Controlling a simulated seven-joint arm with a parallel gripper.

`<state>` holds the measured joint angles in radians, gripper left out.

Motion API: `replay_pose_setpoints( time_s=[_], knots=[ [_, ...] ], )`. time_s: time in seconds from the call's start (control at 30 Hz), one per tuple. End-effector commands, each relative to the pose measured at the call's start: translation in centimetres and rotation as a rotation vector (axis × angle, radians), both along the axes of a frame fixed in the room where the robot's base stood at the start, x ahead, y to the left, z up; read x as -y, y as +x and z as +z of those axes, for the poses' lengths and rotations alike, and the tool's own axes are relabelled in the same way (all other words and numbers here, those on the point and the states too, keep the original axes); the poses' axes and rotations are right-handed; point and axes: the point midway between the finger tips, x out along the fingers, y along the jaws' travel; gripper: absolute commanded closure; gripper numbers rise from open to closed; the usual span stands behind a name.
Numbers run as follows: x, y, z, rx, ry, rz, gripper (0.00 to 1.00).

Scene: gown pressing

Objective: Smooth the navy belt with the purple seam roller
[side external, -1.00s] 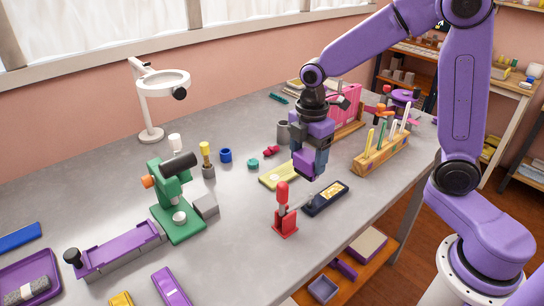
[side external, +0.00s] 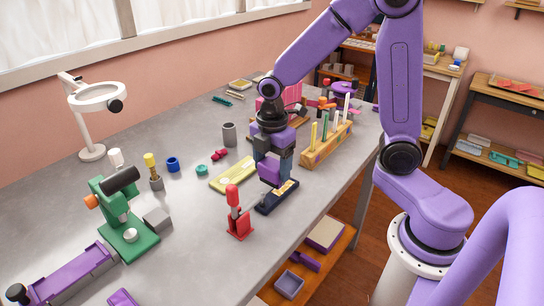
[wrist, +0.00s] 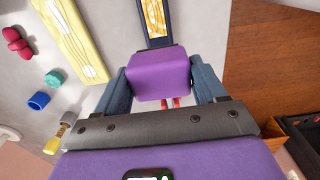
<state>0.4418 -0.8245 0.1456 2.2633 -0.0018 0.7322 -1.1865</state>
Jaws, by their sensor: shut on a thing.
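My gripper (side external: 272,160) points down over the table and is shut on the purple seam roller (side external: 270,173), seen as a purple block. In the wrist view the roller (wrist: 158,74) sits between the two blue-grey fingers. The navy belt (side external: 266,208) lies flat as a dark strip with a pale yellow patterned middle. In the wrist view the belt (wrist: 155,43) runs away beyond the roller, which hides its near part.
A red upright clamp (side external: 237,222) stands close left of the belt. A yellow strip (side external: 228,178) lies behind it. A wooden rack of pens (side external: 322,151) stands to the right. A green machine (side external: 127,232) and a purple tray (side external: 75,276) are at left.

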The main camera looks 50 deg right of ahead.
Motion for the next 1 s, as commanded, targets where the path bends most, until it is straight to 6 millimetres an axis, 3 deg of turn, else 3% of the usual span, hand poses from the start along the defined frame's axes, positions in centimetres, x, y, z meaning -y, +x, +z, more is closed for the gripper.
replay_pose_setpoints(
  time_s=[0.2,0.7,1.0],
  knots=[
    [0.0,-0.1,-3.0,-0.004,-0.002,0.001,0.64],
    [6.6,0.0,-2.7,0.001,0.000,-0.005,0.64],
    [9.1,0.0,-2.7,0.001,0.000,-0.001,0.64]
  ],
)
